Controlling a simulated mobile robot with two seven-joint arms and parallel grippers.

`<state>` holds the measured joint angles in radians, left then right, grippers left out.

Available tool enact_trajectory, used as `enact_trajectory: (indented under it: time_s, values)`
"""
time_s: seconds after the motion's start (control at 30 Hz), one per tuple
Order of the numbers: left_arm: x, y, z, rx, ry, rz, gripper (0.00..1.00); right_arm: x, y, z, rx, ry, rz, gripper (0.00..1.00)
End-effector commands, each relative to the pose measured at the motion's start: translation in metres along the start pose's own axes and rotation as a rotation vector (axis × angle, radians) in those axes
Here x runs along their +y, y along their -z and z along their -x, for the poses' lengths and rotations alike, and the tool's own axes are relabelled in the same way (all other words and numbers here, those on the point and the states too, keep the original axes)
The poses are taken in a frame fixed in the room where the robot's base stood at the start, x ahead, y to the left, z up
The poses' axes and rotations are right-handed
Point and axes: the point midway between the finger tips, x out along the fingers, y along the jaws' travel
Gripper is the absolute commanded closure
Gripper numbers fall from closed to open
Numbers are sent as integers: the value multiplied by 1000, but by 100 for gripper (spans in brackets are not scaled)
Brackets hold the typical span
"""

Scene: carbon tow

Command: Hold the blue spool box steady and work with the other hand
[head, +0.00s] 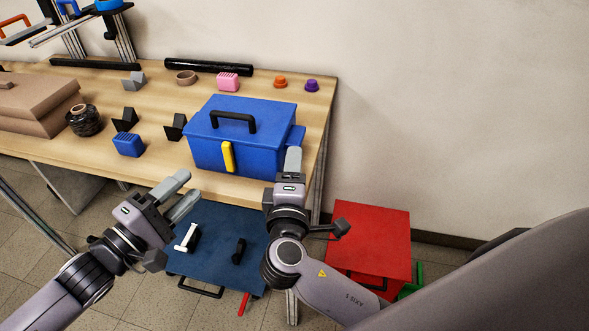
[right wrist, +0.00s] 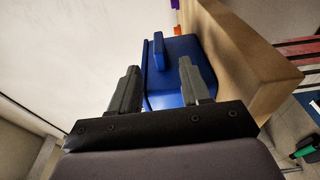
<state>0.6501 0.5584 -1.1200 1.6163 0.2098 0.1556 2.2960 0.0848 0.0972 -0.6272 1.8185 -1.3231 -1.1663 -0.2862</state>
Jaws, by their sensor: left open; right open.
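The blue spool box (head: 205,152) stands on the wooden table near its right front corner, lid closed. It has a black handle (head: 233,117) on top and a yellow latch (head: 227,156) in front. My right gripper (head: 293,160) is at the box's right front corner, open; I cannot tell whether it touches. In the right wrist view, the blue box (right wrist: 181,62) shows beyond and between the open fingers (right wrist: 158,88). My left gripper (head: 183,193) is open and empty, in front of the table edge, left of and below the box.
On the table (head: 170,160) are a blue ridged block (head: 128,144), dark wedges (head: 175,127), a black spool (head: 84,121), a cardboard box (head: 35,108) and a pink block (head: 228,82). Below stand a dark blue case (head: 215,265) and a red box (head: 370,235).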

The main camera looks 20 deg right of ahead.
Motion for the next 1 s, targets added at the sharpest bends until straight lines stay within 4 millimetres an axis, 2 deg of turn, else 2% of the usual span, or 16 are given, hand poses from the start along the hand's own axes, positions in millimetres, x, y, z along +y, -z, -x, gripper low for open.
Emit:
enact_trajectory:
  time_s: [0.2, 0.4, 0.77, 0.9, 0.97, 1.0]
  values:
    - [0, 0, 0, 0, 0, 0, 57, 2, -1, -35, -2, -4, -1, 53]
    - [0, 0, 0, 0, 0, 0, 57, 1, -1, -56, -1, -3, -2, 53]
    - [0, 0, 0, 0, 0, 0, 57, 1, -1, -60, 0, -2, -5, 53]
    - [0, 0, 0, 0, 0, 0, 57, 1, -1, -60, 0, -2, -5, 99]
    - [0, 0, 0, 0, 0, 0, 57, 1, -1, -60, 0, -2, -5, 100]
    - [0, 0, 0, 0, 0, 0, 57, 1, -1, -60, 0, -2, -5, 82]
